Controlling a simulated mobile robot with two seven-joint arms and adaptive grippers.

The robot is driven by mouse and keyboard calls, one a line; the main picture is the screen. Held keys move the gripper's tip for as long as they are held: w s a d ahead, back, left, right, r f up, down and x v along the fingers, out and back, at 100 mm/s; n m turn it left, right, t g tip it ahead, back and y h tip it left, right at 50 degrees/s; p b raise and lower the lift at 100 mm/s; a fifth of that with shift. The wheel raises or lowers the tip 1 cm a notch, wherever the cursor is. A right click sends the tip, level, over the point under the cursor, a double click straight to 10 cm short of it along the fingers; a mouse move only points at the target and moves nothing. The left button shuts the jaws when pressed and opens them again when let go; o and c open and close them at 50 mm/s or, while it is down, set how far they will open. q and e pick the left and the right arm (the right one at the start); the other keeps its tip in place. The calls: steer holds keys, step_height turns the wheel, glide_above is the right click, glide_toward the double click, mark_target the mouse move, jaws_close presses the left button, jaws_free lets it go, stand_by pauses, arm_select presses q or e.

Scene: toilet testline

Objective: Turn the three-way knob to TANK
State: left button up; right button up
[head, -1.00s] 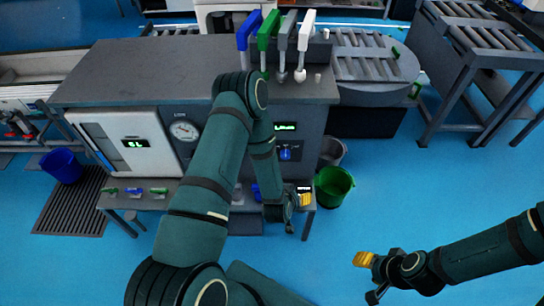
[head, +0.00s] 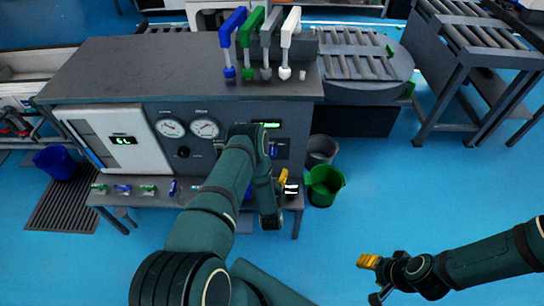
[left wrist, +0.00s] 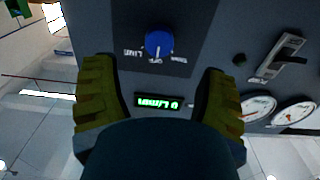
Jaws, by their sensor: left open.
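The three-way knob is a blue knob (left wrist: 159,43) on a dark panel in the left wrist view, with small upside-down labels around it. The middle label looks like OFF; which way the knob points is hard to tell. In the head view the knob (head: 273,151) is partly hidden by my left arm. My left gripper (left wrist: 157,75) is open, its two yellow fingers apart on either side of the knob in the picture, with nothing between them. In the head view a yellow finger of my left gripper (head: 283,177) shows below the panel. My right gripper (head: 372,276) hangs over the floor, away from the bench.
A green display (left wrist: 157,102) lies beside the knob. A lever switch (left wrist: 283,52) and gauges (left wrist: 258,107) are to the right. In the head view, tall coloured handles (head: 268,45) stand on the bench top, and a green bucket (head: 325,183) stands on the floor right of the bench.

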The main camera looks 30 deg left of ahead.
mark_target(272, 155)
arm_select(q)
steer(key=b+x, duration=0.1)
steer(key=x, duration=0.7)
steer(key=shift+w+b, duration=0.15)
steer(key=shift+b, duration=0.15)
steer(key=c, duration=1.2)
